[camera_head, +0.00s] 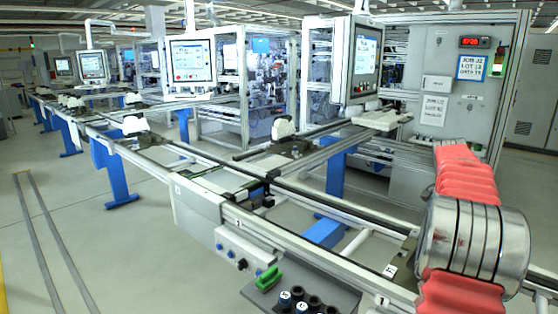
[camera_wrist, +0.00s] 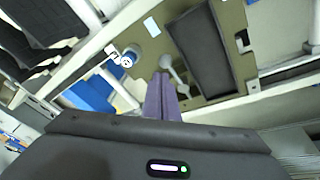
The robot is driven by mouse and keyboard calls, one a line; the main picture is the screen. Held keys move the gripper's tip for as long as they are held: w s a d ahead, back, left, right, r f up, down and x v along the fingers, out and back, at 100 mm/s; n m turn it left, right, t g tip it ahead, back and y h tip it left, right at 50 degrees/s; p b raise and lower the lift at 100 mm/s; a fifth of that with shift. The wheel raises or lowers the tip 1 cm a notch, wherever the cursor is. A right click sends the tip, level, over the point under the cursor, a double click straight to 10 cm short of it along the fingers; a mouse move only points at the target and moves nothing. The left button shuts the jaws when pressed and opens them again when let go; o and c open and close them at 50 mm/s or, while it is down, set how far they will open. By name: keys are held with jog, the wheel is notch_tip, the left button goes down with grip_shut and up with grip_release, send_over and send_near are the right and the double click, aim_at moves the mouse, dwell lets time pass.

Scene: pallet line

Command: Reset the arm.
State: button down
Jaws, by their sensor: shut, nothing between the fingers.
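My arm shows at the right of the head view, with a red sleeve and a metal joint over the near end of the conveyor line. My gripper is hidden in the head view. In the wrist view my gripper (camera_wrist: 162,78) shows two purple fingers side by side, shut with nothing between them. The fingers point at an olive-brown plate (camera_wrist: 188,52) that has a long dark recess (camera_wrist: 205,48) and a grey rod-like part (camera_wrist: 175,75) close to the fingertips. I cannot tell whether the fingertips touch the plate.
The conveyor rail (camera_head: 315,203) runs from back left to front right. A grey shelf (camera_head: 343,296) at the near edge holds a green piece (camera_head: 267,278) and several dark cylinders (camera_head: 299,302). A monitor (camera_head: 362,60) and a grey cabinet (camera_head: 440,75) stand behind. Floor (camera_head: 110,250) at left is mostly clear.

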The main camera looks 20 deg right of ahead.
jog(key=w+a+f+n+t, duration=0.15)
jog(key=a+n, duration=0.45)
jog(key=a, duration=0.8)
jog(key=w+a+r+n+t, duration=0.1)
jog(key=w+a+n+t, duration=0.15)
jog(key=a+n, duration=0.7)
jog(key=s+a+n+t+y, duration=0.1)
jog(key=s+a, duration=0.3)
jog(key=a, duration=1.2)
jog(key=s+a+n+t+y, duration=0.1)
jog(key=s+a+n, duration=0.3)
jog(key=a, duration=1.3)
jog(key=shift+s+f+n+t, duration=0.15)
jog(key=shift+s+n+t, duration=0.25)
jog(key=shift+t, duration=0.4)
